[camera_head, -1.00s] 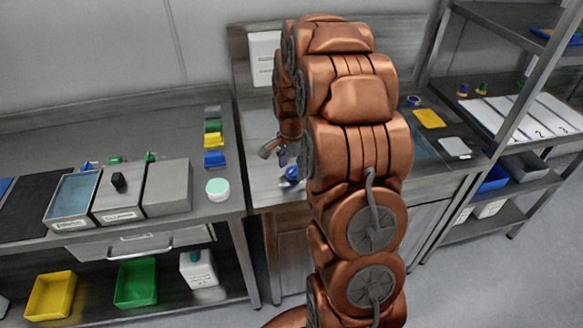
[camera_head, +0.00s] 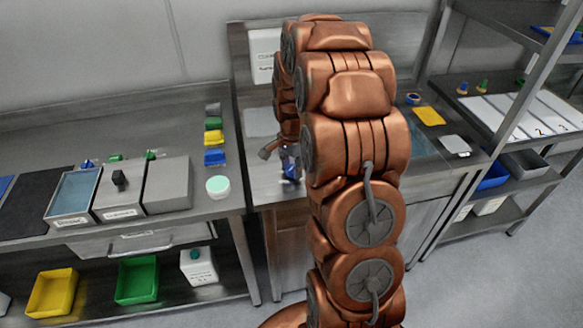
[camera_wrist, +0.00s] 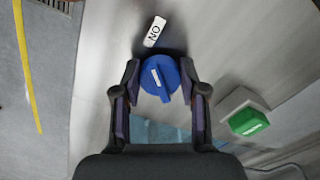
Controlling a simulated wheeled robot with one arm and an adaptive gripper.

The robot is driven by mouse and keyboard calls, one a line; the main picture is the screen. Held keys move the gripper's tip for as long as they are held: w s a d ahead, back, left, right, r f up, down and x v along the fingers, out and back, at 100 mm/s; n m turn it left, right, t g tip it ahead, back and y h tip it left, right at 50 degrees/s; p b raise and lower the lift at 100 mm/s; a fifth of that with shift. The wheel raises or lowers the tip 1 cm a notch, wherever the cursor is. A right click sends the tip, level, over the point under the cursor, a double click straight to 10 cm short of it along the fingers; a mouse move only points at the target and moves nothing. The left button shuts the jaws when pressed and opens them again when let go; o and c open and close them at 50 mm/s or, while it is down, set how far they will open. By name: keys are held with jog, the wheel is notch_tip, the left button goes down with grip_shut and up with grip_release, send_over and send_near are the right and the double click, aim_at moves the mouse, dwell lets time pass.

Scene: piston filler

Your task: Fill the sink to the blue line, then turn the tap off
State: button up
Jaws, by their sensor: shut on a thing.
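A round blue knob (camera_wrist: 159,78) with a raised bar and a white mark shows in the wrist view. A white label reading "ON" (camera_wrist: 154,32), turned on its side, lies beside it. My gripper (camera_wrist: 160,74) has a finger on each side of the knob and is shut on it. In the head view the blue knob (camera_head: 291,174) is partly covered by my gripper (camera_head: 289,163). The sink's bluish surface (camera_head: 421,143) shows only partly to the right of my arm. My arm hides most of it, and I cannot see the blue line or the tap spout.
A green button on a pale box (camera_wrist: 248,122) stands right of my gripper. On the left counter are a pale green round pad (camera_head: 218,187), a blue block (camera_head: 214,157) and several trays. A yellow sponge-like piece (camera_head: 428,116) lies to the right.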

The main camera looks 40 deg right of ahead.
jog(key=shift+f+n+b, duration=0.1)
jog(key=shift+n+b, duration=0.2)
jog(key=shift+b, duration=0.05)
jog(key=n+b, duration=0.2)
jog(key=b, duration=0.1)
jog(key=shift+f+n, duration=0.2)
jog(key=shift+n, duration=0.1)
jog(key=n+b, duration=0.4)
jog(key=n, duration=0.1)
jog(key=shift+r, duration=0.15)
jog(key=n+b, duration=0.1)
jog(key=n, duration=0.4)
jog(key=shift+s+d+b, duration=0.15)
jog(key=shift+b, duration=0.25)
jog(key=n+b, duration=0.1)
jog(key=n, duration=0.3)
jog(key=shift+d+r+n, duration=0.1)
jog(key=shift+r+n, duration=0.05)
jog(key=shift+n, duration=0.15)
jog(key=o, duration=1.1)
jog(key=shift+r, duration=0.1)
